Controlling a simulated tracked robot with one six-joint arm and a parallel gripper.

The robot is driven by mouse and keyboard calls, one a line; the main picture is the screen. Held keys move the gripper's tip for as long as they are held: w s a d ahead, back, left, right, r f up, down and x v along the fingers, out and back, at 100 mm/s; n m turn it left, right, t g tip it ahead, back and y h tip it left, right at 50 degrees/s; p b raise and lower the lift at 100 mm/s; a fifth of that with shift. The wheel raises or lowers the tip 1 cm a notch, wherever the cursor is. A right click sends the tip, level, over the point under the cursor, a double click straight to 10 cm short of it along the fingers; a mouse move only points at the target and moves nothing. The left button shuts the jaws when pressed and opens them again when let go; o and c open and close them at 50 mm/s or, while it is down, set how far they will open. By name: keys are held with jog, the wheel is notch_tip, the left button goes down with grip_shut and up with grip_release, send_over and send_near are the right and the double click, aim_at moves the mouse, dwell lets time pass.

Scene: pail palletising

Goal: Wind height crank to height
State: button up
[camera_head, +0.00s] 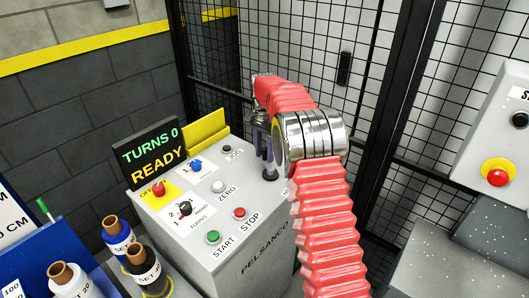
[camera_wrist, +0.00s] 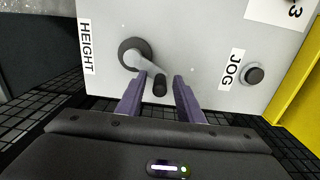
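The height crank (camera_wrist: 143,62) is on the grey panel beside the HEIGHT label (camera_wrist: 87,47). It has a round dark hub, a short grey arm and a dark knob (camera_wrist: 160,86) at the arm's end. My gripper (camera_wrist: 166,82) is open, with its two purple fingers on either side of the knob. A gap shows between the knob and the right finger; the left finger is close to the crank arm, and I cannot tell whether it touches. In the head view my gripper (camera_head: 266,150) hangs over the far right corner of the control box, partly hidden by my red-sleeved arm.
The grey control box (camera_head: 250,250) carries a display (camera_head: 152,152) reading "TURNS 0 READY", a JOG button (camera_head: 227,148), and START (camera_head: 213,237) and STOP (camera_head: 239,212) buttons. Wrapped rolls (camera_head: 118,235) stand at left. Black mesh fencing (camera_head: 345,70) rises behind. A red emergency button (camera_head: 497,177) is at right.

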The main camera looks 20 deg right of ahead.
jog(key=shift+c, duration=0.3)
grip_shut()
jog(key=shift+a, duration=0.15)
jog(key=shift+s+a+r+n, duration=0.1)
jog(key=shift+a+n, duration=0.15)
jog(key=shift+n, duration=0.4)
jog(key=shift+a+n, duration=0.25)
jog(key=shift+n, duration=0.4)
jog(key=n, duration=0.1)
jog(key=a+n, duration=0.1)
jog(key=n, duration=0.1)
jog(key=shift+s+a+n, duration=0.3)
jog(key=shift+s, duration=0.1)
jog(key=n, duration=0.1)
jog(key=s+a+n, duration=0.1)
jog(key=n, duration=0.2)
jog(key=shift+s+a, duration=0.2)
jog(key=shift+s, duration=0.05)
jog(key=shift+s+a+n, duration=0.15)
jog(key=shift+s+n, duration=0.15)
jog(key=shift+n, duration=0.5)
jog(key=shift+s+a+n, duration=0.15)
jog(key=shift+s+n, duration=0.15)
jog(key=shift+n, duration=0.5)
